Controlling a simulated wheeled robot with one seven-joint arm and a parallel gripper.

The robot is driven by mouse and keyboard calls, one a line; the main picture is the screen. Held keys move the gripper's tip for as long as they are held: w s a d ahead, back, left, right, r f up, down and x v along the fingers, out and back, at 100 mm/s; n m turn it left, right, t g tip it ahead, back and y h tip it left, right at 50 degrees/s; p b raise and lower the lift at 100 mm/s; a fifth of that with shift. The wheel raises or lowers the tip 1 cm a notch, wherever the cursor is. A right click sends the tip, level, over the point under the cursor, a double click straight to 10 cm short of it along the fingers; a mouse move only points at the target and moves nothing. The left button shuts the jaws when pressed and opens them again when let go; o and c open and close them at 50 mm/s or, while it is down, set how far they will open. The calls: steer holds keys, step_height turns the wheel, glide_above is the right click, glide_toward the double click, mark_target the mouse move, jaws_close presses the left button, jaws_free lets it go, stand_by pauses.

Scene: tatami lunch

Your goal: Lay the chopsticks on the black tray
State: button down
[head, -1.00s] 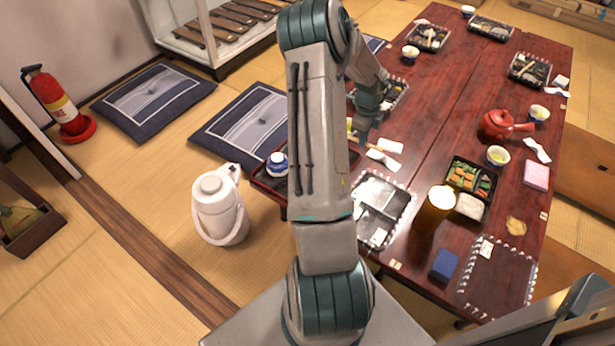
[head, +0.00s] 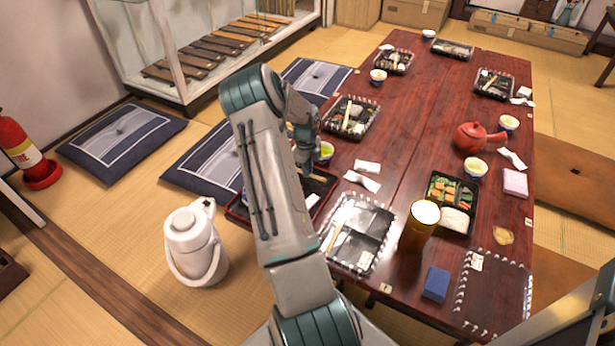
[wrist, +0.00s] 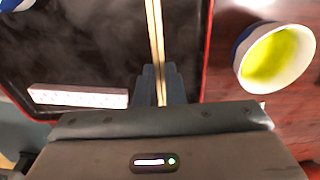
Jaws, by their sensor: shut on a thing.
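The black tray with a red rim (head: 234,212) lies at the table's left edge in the head view, partly hidden behind my arm. It also fills the left of the wrist view, its red rim (wrist: 207,40) running along the right side. My gripper (wrist: 160,82) is shut on the pale wooden chopsticks (wrist: 155,35), which run up the picture over the tray's right part, near that rim. I cannot tell whether they touch the tray. In the head view my gripper (head: 306,165) is over the tray, and the chopsticks (head: 318,179) show only as a small tan end.
A pale bar (wrist: 78,96) lies on the tray, and a blue-and-white item (wrist: 15,4) shows at its far left. A green tea cup (head: 325,151) stands just beyond the right rim. Folded napkins (head: 366,167) and a lunch box (head: 380,217) are to the right.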

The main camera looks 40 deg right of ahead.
step_height(320, 180, down, 3)
steer(key=shift+r+b, duration=0.1)
steer(key=shift+b, duration=0.4)
